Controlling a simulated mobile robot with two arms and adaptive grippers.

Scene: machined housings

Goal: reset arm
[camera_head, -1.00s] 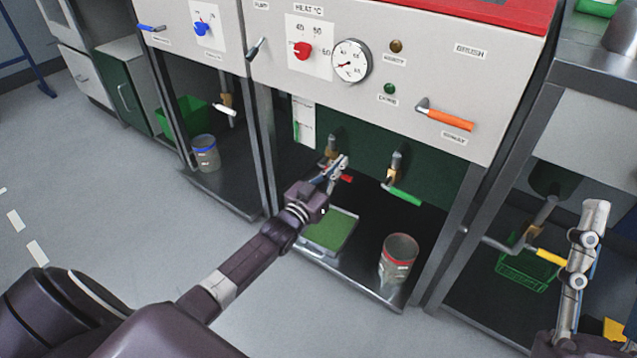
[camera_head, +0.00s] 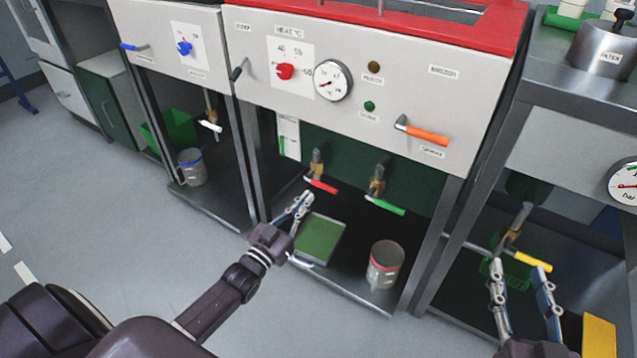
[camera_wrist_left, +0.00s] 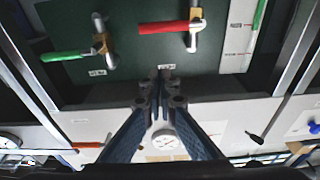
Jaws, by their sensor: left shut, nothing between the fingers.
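My left gripper (camera_head: 298,206) is shut and empty in the head view, in front of the middle machine's lower bay and below the red-handled valve (camera_head: 320,186). In the left wrist view its fingers (camera_wrist_left: 160,82) are together, with the red handle (camera_wrist_left: 163,27) beyond them and apart from them. My right gripper (camera_head: 520,270) is at the lower right of the head view.
A green-handled valve (camera_head: 384,206) is right of the red one. A green-topped tray (camera_head: 320,238) and a red-rimmed can (camera_head: 385,264) stand on the bay's floor. An orange handle (camera_head: 424,135) sticks out from the panel. The grey floor (camera_head: 130,220) at left is clear.

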